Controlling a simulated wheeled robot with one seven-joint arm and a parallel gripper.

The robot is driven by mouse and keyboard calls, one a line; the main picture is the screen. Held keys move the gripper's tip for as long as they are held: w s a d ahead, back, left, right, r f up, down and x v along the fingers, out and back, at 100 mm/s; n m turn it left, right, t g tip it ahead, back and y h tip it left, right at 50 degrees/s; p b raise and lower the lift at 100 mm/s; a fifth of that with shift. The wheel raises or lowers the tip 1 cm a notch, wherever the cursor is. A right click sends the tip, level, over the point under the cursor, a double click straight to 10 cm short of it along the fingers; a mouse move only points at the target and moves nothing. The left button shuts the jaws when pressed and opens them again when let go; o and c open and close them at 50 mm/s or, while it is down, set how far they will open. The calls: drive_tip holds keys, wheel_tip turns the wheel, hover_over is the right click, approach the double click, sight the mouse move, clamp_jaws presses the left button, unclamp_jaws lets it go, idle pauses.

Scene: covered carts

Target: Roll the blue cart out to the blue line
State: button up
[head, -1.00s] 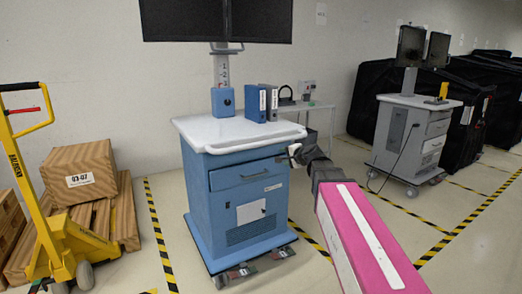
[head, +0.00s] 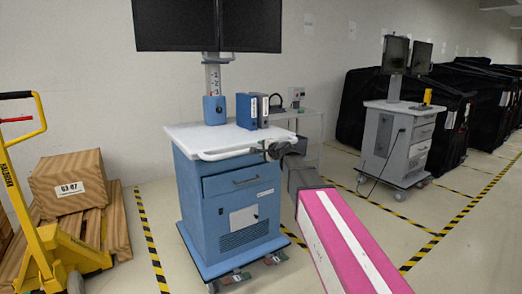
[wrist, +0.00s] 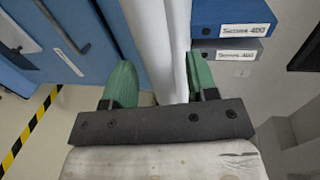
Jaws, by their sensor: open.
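The blue cart (head: 225,205) stands upright with a white top, a front drawer and a white push handle (head: 235,153) along its front edge. Dark monitors (head: 207,25) rise on its post. My gripper (head: 268,151) is at the right part of the handle. In the wrist view, my gripper's green fingers (wrist: 160,85) are open with the white handle bar (wrist: 157,45) running between them, closer to the right finger. Whether either finger touches the bar cannot be told. Pedals (head: 236,277) show at the cart's base. No blue line shows in these views.
Yellow-black tape (head: 152,240) marks the floor on both sides. A yellow pallet jack (head: 40,235) and wooden pallet with a box (head: 70,183) are at left. A grey cart (head: 397,145) and black-covered carts (head: 465,110) stand at right. Blue binders (head: 247,110) sit on the blue cart.

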drive_tip(key=shift+x, duration=0.8)
clamp_jaws()
drive_tip(key=shift+s, duration=0.15)
